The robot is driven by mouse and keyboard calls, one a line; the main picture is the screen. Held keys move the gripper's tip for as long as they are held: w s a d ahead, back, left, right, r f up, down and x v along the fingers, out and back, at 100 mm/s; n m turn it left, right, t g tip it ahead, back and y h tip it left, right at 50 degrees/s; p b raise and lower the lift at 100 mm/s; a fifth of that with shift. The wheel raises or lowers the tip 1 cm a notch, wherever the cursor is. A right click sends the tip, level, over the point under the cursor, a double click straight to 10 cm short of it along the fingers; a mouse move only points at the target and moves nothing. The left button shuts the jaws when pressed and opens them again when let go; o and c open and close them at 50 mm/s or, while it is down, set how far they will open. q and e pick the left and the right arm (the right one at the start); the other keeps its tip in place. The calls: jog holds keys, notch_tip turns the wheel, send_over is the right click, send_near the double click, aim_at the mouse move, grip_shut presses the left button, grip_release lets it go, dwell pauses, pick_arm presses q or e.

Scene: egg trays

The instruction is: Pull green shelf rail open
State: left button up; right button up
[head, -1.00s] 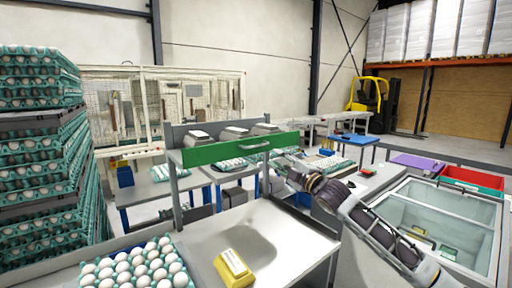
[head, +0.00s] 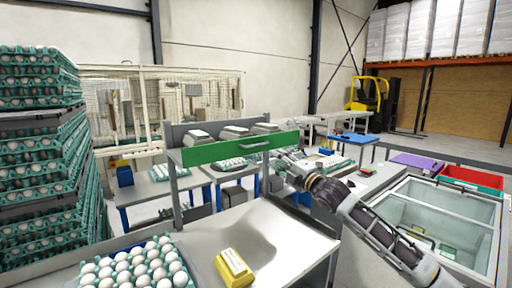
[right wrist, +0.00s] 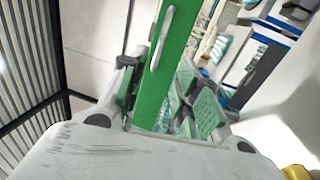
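The green shelf rail (head: 215,151) is a long flat bar across the front of a grey raised shelf, behind the metal worktop. A pale curved handle (head: 256,147) sits on its right half. My right gripper (head: 284,157) is just right of and below the handle, small and partly hard to make out. In the right wrist view the green rail (right wrist: 176,65) and its handle (right wrist: 162,38) show beyond the spread fingers of my right gripper (right wrist: 165,95). It is open, empty and apart from the handle. My left gripper is not in view.
An egg tray (head: 135,270) and a yellow box (head: 233,268) are on the worktop (head: 290,245). Tall egg-tray stacks (head: 40,150) stand at left. Grey-and-white boxes (head: 234,132) sit on the shelf. A glass-topped bin (head: 455,225) stands at right.

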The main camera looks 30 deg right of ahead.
jog(key=p, duration=0.2)
send_near(256, 145)
jog(key=shift+f+x, duration=0.3)
jog(key=shift+x, duration=1.15)
jog(key=x, duration=0.4)
jog(key=shift+w+d+r+p, duration=0.15)
jog(key=shift+d+r+p, duration=0.1)
jog(key=shift+p, duration=0.15)
jog(key=shift+p+x, duration=0.3)
jog(key=shift+x, duration=0.75)
jog(key=shift+w+a, duration=0.15)
jog(key=shift+w, duration=0.35)
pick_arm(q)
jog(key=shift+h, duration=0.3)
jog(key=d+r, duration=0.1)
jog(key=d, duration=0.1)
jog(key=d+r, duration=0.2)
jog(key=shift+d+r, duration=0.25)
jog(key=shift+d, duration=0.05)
pick_arm(e)
jog(key=shift+w, duration=0.1)
